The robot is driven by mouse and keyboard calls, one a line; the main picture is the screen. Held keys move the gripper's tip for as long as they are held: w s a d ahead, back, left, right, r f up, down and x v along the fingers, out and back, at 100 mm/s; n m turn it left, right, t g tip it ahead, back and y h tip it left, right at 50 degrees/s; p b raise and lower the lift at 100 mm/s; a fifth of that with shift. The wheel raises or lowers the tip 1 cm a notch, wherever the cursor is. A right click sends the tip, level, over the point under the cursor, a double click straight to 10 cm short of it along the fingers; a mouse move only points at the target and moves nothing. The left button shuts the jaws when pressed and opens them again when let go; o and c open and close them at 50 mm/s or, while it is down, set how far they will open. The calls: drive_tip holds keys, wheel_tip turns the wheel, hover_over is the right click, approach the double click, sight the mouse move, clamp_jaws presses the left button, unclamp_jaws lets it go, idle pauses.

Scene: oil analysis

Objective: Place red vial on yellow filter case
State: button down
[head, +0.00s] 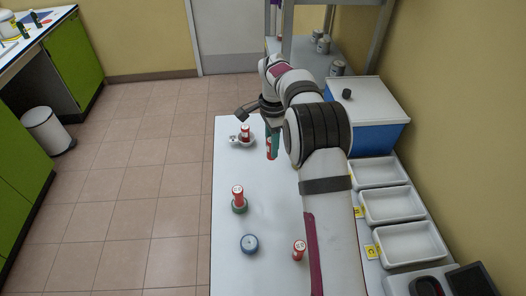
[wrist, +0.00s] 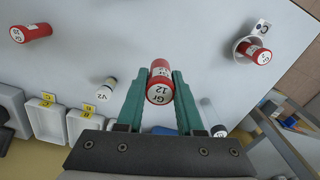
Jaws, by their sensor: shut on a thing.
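My gripper (wrist: 160,78) is shut on a red vial (wrist: 160,85) with a white label end reading "Gr 12". In the head view the held red vial (head: 270,149) hangs over the white table, below my gripper (head: 271,138). A second red vial (head: 245,131) stands in a pale holder (head: 234,140) to its left. A fourth red vial (head: 299,248) stands nearer the front. I cannot make out a yellow filter case.
White trays (head: 395,204) with yellow letter tags line the right side. A blue box with a white lid (head: 376,136) stands behind them. In the wrist view a small V2 vial (wrist: 106,88) and a dark-capped vial (wrist: 218,131) are near the held vial. The table's left part has free room.

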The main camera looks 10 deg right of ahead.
drive_tip(key=s+d+r+m, duration=0.1)
drive_tip(key=d+m, duration=0.1)
drive_tip(key=d, duration=0.7)
drive_tip(key=s+d+r+m, duration=0.1)
drive_tip(key=d+r+m, duration=0.15)
drive_tip(key=d, duration=0.75)
drive_tip(key=shift+m, duration=0.25)
drive_tip(key=w+a+f, duration=0.2)
drive_tip(key=a, duration=0.1)
drive_tip(key=w+a+f, duration=0.2)
drive_tip(key=a+f, duration=0.1)
drive_tip(key=w+a+f, duration=0.2)
drive_tip(key=w, duration=0.1)
drive_tip(key=shift+a+f, duration=0.35)
drive_tip(key=shift+a, duration=0.05)
drive_tip(key=shift+a+f, duration=0.15)
drive_tip(key=shift+f, duration=0.25)
drive_tip(key=shift+w+f, duration=0.1)
drive_tip(key=shift+f, duration=1.6)
drive_tip(key=shift+f, duration=0.1)
drive_tip(key=c, duration=0.5)
unclamp_jaws()
drive_tip(key=shift+c, duration=0.2)
